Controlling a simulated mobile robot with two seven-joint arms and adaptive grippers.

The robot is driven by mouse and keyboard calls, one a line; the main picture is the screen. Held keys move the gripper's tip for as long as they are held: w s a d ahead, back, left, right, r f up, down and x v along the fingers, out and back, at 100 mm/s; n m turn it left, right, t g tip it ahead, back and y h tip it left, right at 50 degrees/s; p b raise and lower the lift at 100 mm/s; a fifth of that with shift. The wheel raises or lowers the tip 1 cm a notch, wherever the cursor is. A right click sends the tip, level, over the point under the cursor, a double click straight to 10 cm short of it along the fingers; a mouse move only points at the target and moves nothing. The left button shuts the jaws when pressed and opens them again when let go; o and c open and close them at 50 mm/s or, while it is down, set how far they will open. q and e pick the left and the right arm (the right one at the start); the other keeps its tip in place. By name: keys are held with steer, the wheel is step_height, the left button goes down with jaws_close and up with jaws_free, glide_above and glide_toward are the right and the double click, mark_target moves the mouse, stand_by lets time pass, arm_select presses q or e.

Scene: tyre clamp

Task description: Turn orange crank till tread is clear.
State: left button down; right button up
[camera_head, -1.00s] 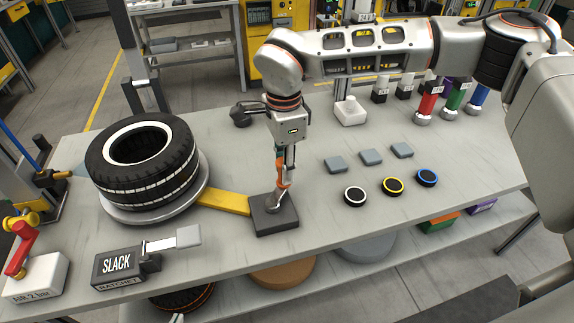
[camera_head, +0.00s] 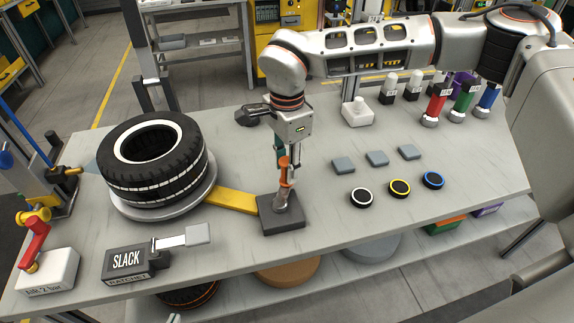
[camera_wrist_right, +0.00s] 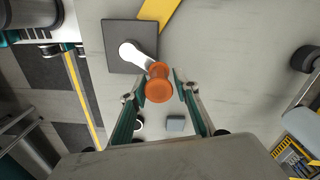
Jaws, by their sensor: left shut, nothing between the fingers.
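The orange crank handle (camera_head: 286,171) rises from a grey crank arm on a dark square base (camera_head: 283,213). My right gripper (camera_head: 285,180) is over the base with its fingers around the handle. The right wrist view shows the orange knob (camera_wrist_right: 158,84) between the two fingertips, close to both; contact is hard to make out. A black tyre (camera_head: 157,180) with a white rim ring and a white dashed line round its tread lies on a round grey plate (camera_head: 125,211). Only a tip of my left gripper (camera_head: 174,318) shows at the bottom edge, shut and empty.
A yellow bar (camera_head: 232,201) links plate and crank base. A box marked SLACK, RATCHET (camera_head: 128,262) and a box marked AIR 2 bar (camera_head: 48,272) stand at the front left. Ringed black discs (camera_head: 399,187) and grey pads (camera_head: 377,158) lie to the right.

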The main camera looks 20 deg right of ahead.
arm_select(q)
steer(key=shift+r, duration=0.1)
arm_select(e)
step_height(320, 180, up, 12)
stand_by(0.8)
steer(key=shift+s+d, duration=0.1)
stand_by(1.0)
